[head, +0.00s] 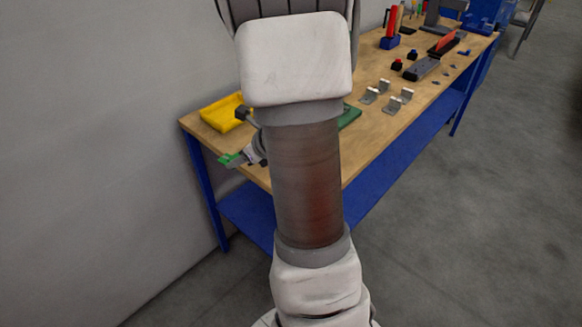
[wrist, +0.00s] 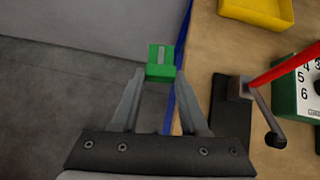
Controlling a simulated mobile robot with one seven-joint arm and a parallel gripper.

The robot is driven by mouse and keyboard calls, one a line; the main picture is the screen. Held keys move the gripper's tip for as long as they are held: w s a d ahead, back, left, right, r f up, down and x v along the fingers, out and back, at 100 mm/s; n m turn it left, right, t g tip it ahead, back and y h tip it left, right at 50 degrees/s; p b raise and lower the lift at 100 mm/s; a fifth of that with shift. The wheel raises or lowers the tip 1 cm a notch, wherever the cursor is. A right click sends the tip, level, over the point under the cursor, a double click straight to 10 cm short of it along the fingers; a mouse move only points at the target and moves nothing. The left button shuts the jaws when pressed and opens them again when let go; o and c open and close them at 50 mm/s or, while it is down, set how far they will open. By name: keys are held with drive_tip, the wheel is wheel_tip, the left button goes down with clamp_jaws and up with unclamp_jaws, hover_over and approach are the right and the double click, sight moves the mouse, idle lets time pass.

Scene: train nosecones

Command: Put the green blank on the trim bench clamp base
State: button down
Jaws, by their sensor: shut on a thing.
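In the head view the green blank (head: 230,159) sticks out past the bench's left end, with my gripper (head: 246,156) partly hidden by my arm. A black plate (wrist: 231,118) with a grey post and a red-handled lever (wrist: 285,68) stands on the bench to the right of my gripper. I cannot tell whether it is the trim bench clamp base. Several metal angle brackets (head: 388,92) stand mid-bench.
A yellow tray (head: 222,113) lies at the bench's left back and also shows in the wrist view (wrist: 262,22). A green box with numbers (wrist: 305,92) stands right of the black plate. Floor lies beyond the edge.

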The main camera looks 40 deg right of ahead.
drive_tip(key=shift+m+h, duration=0.3)
drive_tip(key=shift+m, duration=0.1)
drive_tip(key=s+d+b, duration=0.1)
drive_tip(key=s+d, duration=0.4)
drive_tip(key=d, duration=0.1)
drive_tip(key=s+d+b, duration=0.1)
drive_tip(key=s+d, duration=0.4)
drive_tip(key=s, duration=0.1)
drive_tip(key=shift+d+f, duration=0.2)
drive_tip(key=shift+d, duration=0.15)
drive_tip(key=s+d+b, duration=0.1)
drive_tip(key=s+d, duration=0.1)
drive_tip(key=s, duration=0.5)
drive_tip(key=s+d+b, duration=0.1)
drive_tip(key=s+d, duration=0.2)
drive_tip(key=s, duration=0.4)
drive_tip(key=shift+m+h, duration=0.3)
drive_tip(key=shift+m, duration=0.1)
drive_tip(key=w, duration=0.5)
drive_tip(key=w+a, duration=0.1)
drive_tip(key=w, duration=0.5)
drive_tip(key=w+a+f+b, duration=0.1)
drive_tip(key=w, duration=0.5)
drive_tip(key=shift+w, duration=0.15)
drive_tip(key=shift+w+f+b, duration=0.15)
drive_tip(key=shift+f+b, duration=0.2)
drive_tip(key=shift+f, duration=0.5)
drive_tip(key=shift+w+f+b, duration=0.15)
drive_tip(key=shift+f+b, duration=0.15)
drive_tip(key=shift+f, duration=0.55)
